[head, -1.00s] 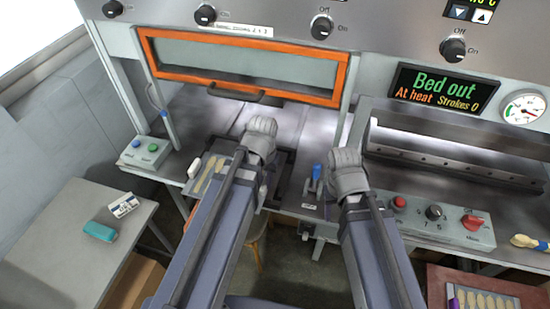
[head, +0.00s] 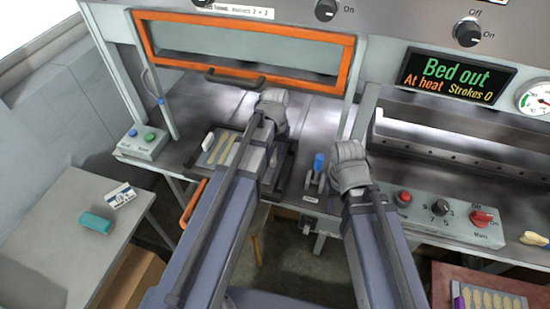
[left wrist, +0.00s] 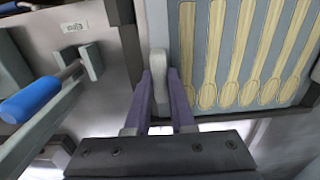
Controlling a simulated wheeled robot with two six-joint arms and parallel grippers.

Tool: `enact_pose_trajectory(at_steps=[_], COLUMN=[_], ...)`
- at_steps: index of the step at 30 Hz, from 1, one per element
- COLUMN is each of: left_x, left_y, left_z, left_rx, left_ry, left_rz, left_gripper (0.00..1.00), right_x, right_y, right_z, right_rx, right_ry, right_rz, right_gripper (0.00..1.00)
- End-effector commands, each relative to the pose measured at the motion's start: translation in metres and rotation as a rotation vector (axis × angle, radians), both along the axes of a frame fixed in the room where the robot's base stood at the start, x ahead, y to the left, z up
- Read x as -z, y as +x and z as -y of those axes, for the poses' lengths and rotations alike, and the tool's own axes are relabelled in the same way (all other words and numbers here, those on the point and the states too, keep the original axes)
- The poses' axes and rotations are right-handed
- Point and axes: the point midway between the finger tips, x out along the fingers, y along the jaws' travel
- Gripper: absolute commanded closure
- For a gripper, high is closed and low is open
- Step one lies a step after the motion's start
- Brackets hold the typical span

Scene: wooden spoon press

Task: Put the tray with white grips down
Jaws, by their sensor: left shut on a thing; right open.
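The tray (head: 235,149) is a blue-grey plate with several pale wooden spoons lying in a row. In the head view it is at the front of the bench under the orange-framed window, partly hidden by my left arm. One white grip (head: 208,141) shows at its left edge. In the left wrist view the tray (left wrist: 200,50) fills the upper right. My left gripper (left wrist: 160,88) is shut on the tray's near white grip (left wrist: 159,62). I cannot tell whether the tray touches the bench. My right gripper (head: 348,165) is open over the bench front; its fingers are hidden.
A blue-handled lever (head: 318,162) stands between my arms. A dark frame (head: 287,165) lies beside my left arm. A button box (head: 142,143) is left of the tray and a control box (head: 455,222) is at right. A side table (head: 60,225) stands at left.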

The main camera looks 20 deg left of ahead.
Motion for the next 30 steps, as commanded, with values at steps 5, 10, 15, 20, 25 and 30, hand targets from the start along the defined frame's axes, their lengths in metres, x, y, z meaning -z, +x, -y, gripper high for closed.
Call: enact_pose_trajectory(at_steps=[5, 10, 15, 20, 25, 30], left_x=[0.003, 0.0046, 0.0057, 0.0057, 0.0057, 0.0042], left_y=[-0.0002, -0.0002, -0.0002, -0.0001, -0.0002, -0.0001], left_z=[-0.0002, -0.0002, 0.0, 0.0, 0.0, 0.0], left_rx=[0.0, 0.0, 0.0, 0.0, 0.0, 0.0], left_ry=[0.001, 0.001, 0.0, 0.0, 0.0, 0.0], left_rz=[0.0, 0.0, 0.0, 0.0, 0.0, 0.0], left_gripper=[1.0, 1.0, 0.68, 0.5, 0.48, 0.48], right_x=[0.003, 0.0046, 0.0057, 0.0057, 0.0057, 0.0041], right_y=[0.0, 0.0, 0.0, 0.0, -0.0001, 0.0001], right_z=[0.0, 0.0, 0.0001, 0.0001, 0.0, 0.0], right_rx=[0.0, 0.0, 0.0, 0.0, 0.0, 0.0], right_ry=[0.0, 0.0, 0.0, 0.0, 0.0, 0.0], right_rz=[0.0, 0.0, 0.0, 0.0, 0.0, 0.0], right_gripper=[0.5, 0.5, 0.5, 0.5, 0.5, 0.5])
